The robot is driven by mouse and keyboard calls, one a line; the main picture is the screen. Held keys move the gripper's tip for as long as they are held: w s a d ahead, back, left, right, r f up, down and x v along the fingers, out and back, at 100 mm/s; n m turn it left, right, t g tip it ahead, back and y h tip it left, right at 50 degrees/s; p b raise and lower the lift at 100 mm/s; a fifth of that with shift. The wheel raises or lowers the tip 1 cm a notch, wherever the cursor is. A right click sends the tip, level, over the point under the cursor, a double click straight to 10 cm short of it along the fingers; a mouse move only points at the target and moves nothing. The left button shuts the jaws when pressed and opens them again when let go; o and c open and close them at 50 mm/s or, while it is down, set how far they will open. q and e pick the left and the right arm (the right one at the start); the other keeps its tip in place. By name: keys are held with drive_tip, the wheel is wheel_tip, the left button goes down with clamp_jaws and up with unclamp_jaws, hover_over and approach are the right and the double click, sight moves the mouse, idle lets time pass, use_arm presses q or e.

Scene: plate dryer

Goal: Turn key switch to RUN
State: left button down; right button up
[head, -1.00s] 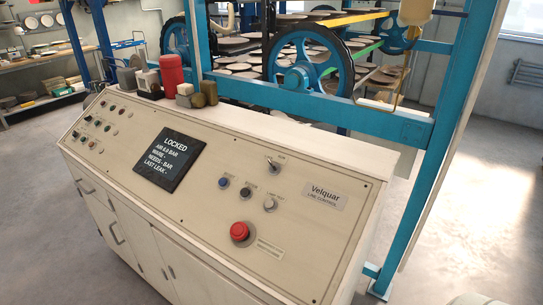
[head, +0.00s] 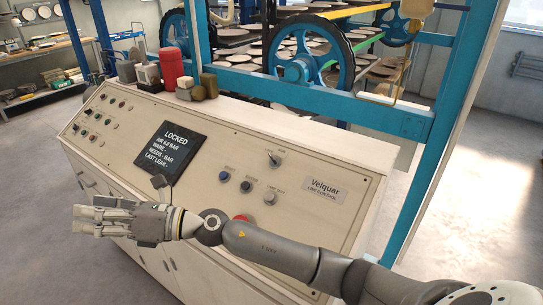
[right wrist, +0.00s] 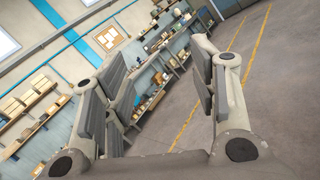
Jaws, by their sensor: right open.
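The key switch (head: 275,159) is a small metal switch on the upper right part of the cream control panel (head: 318,212), under a small label too fine to read. A dark screen (head: 172,153) on the panel reads LOCKED. My right gripper (head: 97,215) is in front of the panel's left part, its fingers pointing left, well away from the key switch. In the right wrist view my right gripper (right wrist: 165,95) is open with nothing between its fingers. My left gripper is in neither view.
A blue button (head: 224,176), a black knob (head: 246,186) and a grey knob (head: 270,198) sit below the key switch. A red button (head: 241,218) is partly hidden by my right arm. A red canister (head: 171,67) and small blocks stand on the console top. Behind is a blue wheeled frame (head: 330,103).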

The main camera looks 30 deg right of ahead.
wheel_tip(320, 180, down, 5)
drive_tip(key=w+n+g+h, duration=0.2)
drive_tip(key=n+g+h, duration=0.1)
drive_tip(key=n+g, duration=0.3)
drive_tip(key=n+g+h, duration=0.2)
drive_tip(key=n+h, duration=0.3)
drive_tip(key=h, duration=1.4)
approach(273, 159)
drive_tip(key=p+x, duration=0.1)
drive_tip(key=x, duration=0.1)
drive_tip(key=p+x, duration=0.1)
drive_tip(key=x, duration=0.2)
drive_tip(key=w+p+x, duration=0.1)
drive_tip(key=x, duration=0.2)
drive_tip(key=shift+d, duration=0.3)
drive_tip(key=shift+w+d+f, duration=0.2)
drive_tip(key=shift+d+f, duration=0.05)
drive_tip(key=shift+f, duration=0.3)
